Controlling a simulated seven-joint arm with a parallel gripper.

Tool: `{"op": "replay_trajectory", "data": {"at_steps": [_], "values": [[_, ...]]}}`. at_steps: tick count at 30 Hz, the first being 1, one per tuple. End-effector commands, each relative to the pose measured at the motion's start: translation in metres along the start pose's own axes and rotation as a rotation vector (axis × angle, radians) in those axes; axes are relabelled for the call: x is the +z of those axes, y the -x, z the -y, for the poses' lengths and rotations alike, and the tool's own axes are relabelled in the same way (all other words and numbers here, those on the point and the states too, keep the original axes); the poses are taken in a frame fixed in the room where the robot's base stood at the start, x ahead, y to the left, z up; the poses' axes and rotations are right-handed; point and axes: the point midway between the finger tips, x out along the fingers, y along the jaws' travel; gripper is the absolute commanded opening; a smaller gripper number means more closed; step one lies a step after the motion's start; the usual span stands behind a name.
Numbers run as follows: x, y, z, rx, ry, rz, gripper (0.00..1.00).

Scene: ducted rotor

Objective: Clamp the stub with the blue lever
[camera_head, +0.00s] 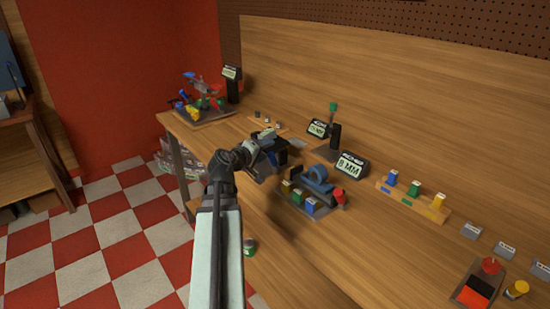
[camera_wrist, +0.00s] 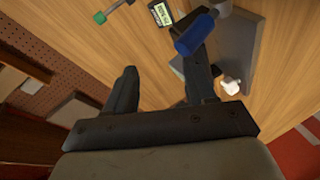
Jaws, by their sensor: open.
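My gripper (camera_head: 272,147) is over the left middle of the bench in the head view. In the wrist view its two dark fingers (camera_wrist: 162,78) are spread apart, with only bare wood seen between them. A blue cylindrical handle (camera_wrist: 195,34), likely the blue lever, lies at the tip of the right finger and partly overlaps it in the picture. I cannot tell whether they touch. A grey block or plate (camera_wrist: 236,42) is beside the handle. A small white piece (camera_wrist: 231,86) shows right of the right finger; I cannot tell whether it is the stub.
A green-topped post (camera_head: 333,107) stands behind my gripper by a small display (camera_head: 318,128). A fixture with a blue ring (camera_head: 316,174) and coloured blocks is to the right. A multicoloured assembly (camera_head: 207,98) stands at the far left.

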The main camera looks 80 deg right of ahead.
Motion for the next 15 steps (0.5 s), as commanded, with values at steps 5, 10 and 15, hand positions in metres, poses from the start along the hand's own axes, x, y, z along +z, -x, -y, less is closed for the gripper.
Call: {"op": "replay_trajectory", "data": {"at_steps": [5,10,15], "values": [[0.006,0.008,0.021,0.037,0.397,0.037,0.55],[0.011,0.015,0.041,0.075,0.824,0.084,0.55],[0.014,0.025,0.058,0.112,1.252,0.143,0.55]]}}
